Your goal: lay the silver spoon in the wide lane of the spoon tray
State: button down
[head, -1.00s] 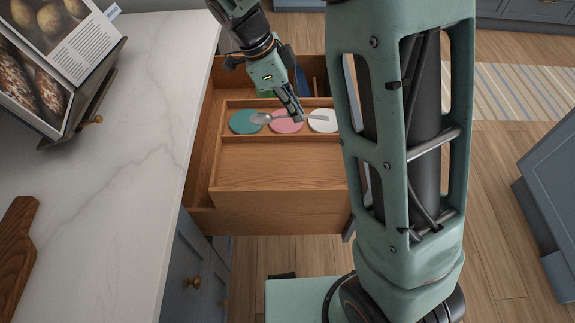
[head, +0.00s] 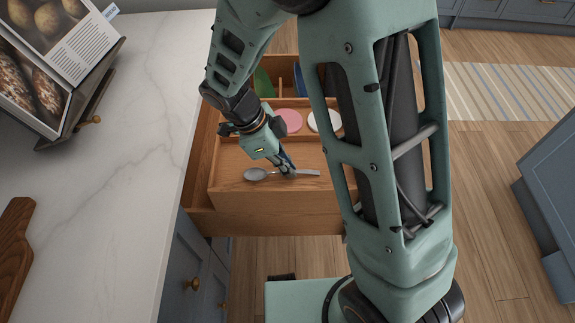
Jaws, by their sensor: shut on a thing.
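The silver spoon (head: 256,174) shows in the head view over the wide front lane of the wooden spoon tray (head: 228,197). Its bowl points left and its handle runs right, roughly along the lane. My gripper (head: 289,173) is shut on the spoon's handle, near the middle of its length. I cannot tell whether the spoon touches the lane floor or hangs just above it. The narrow lane behind holds a pink disc (head: 290,120) and a white disc (head: 322,121). My arm hides the left part of that narrow lane.
The tray sits in an open wooden drawer (head: 197,190). Green (head: 263,82) and blue items stand in the drawer's back compartments. A marble counter (head: 120,170) lies to the left, with a book on a stand and a wooden board. My arm hides the tray's right end.

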aim_at(268, 173)
jog(key=shift+f, duration=0.15)
jog(key=c, duration=2.1)
grip_release()
jog(key=shift+r, duration=0.3)
jog(key=v, duration=1.2)
jog(key=shift+p, duration=0.4)
